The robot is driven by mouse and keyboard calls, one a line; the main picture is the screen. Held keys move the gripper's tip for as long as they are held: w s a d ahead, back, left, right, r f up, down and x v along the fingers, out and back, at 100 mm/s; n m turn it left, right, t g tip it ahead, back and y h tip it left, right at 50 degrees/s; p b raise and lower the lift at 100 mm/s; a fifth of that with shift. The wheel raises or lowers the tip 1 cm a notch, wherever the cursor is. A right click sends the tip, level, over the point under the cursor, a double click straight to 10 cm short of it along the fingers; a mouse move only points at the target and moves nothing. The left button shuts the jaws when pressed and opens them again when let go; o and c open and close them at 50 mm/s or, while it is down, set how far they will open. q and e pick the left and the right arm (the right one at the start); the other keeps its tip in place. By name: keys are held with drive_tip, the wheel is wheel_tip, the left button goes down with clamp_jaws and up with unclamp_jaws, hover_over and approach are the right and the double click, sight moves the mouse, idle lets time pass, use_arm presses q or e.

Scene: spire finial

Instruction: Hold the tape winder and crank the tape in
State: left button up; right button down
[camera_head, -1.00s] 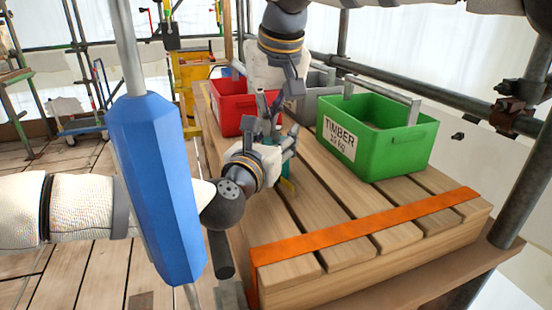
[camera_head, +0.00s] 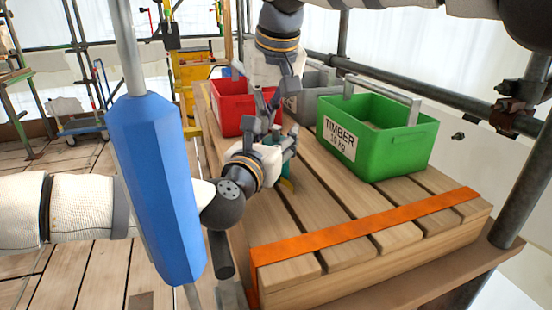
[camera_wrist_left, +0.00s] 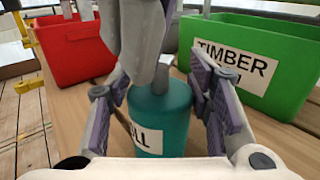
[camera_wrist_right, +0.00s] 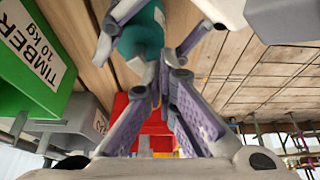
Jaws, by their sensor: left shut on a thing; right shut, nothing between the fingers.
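The tape winder is a teal cylinder with a white label, seen in the left wrist view (camera_wrist_left: 163,112) between the fingers of my left gripper (camera_wrist_left: 165,100). In the head view my left gripper (camera_head: 283,150) is shut on it above the planks, and only slivers of teal show. My right gripper (camera_head: 264,122) is shut and empty, pointing down right over the winder. In the right wrist view my right gripper's fingertips (camera_wrist_right: 163,78) are close to the teal body (camera_wrist_right: 143,32). Whether they touch it, I cannot tell. The crank is hidden or not clearly distinguishable.
A green crate (camera_head: 400,150) marked TIMBER stands right on the plank stack (camera_head: 330,215). A red crate (camera_head: 228,108) and a grey crate (camera_head: 318,98) stand behind the grippers. An orange strap (camera_head: 365,230) crosses the front planks. Scaffold poles (camera_head: 440,98) run along the right.

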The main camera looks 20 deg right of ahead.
drive_tip(key=shift+w, duration=0.2)
drive_tip(key=shift+w+a, duration=0.15)
drive_tip(key=shift+w, duration=0.1)
drive_tip(key=shift+w+a, duration=0.1)
drive_tip(key=shift+w, duration=0.15)
idle(0.3)
